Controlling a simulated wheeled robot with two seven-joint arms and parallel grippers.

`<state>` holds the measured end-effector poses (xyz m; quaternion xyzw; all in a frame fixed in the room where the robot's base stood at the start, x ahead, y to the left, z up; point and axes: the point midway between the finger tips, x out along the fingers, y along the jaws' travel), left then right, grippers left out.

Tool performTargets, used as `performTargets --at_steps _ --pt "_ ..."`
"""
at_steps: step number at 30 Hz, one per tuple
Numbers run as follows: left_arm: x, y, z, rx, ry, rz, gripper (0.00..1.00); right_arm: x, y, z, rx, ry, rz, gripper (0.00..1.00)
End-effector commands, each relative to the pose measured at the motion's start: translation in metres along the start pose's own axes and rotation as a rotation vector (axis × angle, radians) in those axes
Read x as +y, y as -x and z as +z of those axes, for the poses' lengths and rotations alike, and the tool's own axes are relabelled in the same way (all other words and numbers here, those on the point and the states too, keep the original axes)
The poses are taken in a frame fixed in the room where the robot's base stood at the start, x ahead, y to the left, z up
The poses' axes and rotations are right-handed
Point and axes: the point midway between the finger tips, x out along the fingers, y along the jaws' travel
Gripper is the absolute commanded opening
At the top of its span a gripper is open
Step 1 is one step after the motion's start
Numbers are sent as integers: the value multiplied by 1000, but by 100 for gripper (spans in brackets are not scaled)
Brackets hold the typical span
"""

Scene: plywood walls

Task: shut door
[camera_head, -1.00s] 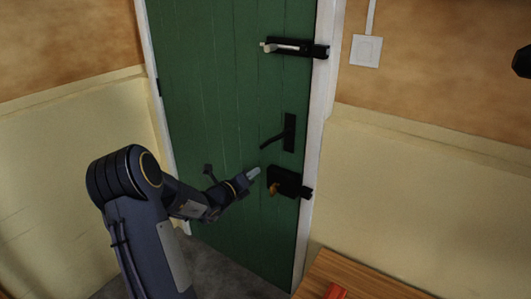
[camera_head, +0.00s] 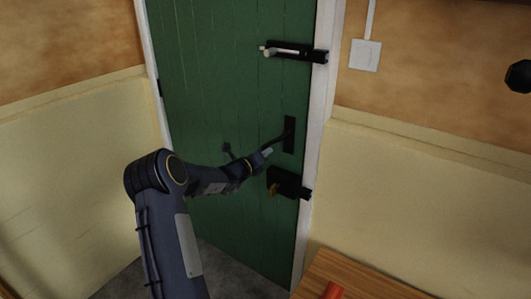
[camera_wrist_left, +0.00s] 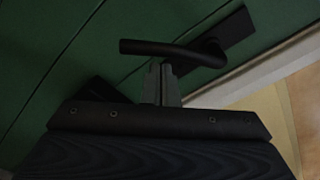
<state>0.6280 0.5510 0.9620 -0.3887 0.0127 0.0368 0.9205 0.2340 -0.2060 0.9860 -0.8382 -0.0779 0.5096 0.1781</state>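The green plank door (camera_head: 215,85) stands in its white frame (camera_head: 317,110), flush or nearly flush; I cannot tell whether it is latched. Its black lever handle (camera_head: 289,135) is on the right side, and it also shows in the wrist view (camera_wrist_left: 205,55). My left gripper (camera_head: 267,153) is at the lever's free end. In the wrist view its two fingers (camera_wrist_left: 160,82) are close together, with their tips at the lever's lower edge. I cannot tell whether they touch it. Nothing shows between the fingers. My right gripper is not in view.
A black bolt (camera_head: 295,52) sits above the handle and a black lock box (camera_head: 288,184) below it. A wooden surface (camera_head: 345,280) with a red object (camera_head: 334,291) is at the lower right. A light switch (camera_head: 365,55) is on the right wall.

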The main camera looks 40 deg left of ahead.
Motion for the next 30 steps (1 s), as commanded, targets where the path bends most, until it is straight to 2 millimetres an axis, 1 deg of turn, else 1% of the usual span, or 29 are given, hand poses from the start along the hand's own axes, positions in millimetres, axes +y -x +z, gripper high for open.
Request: performTargets --at_steps 8,30 --pt "0 0 0 -1 -7 1 0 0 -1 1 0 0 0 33" --pt "0 1 11 -4 -150 9 0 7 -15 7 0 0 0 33"
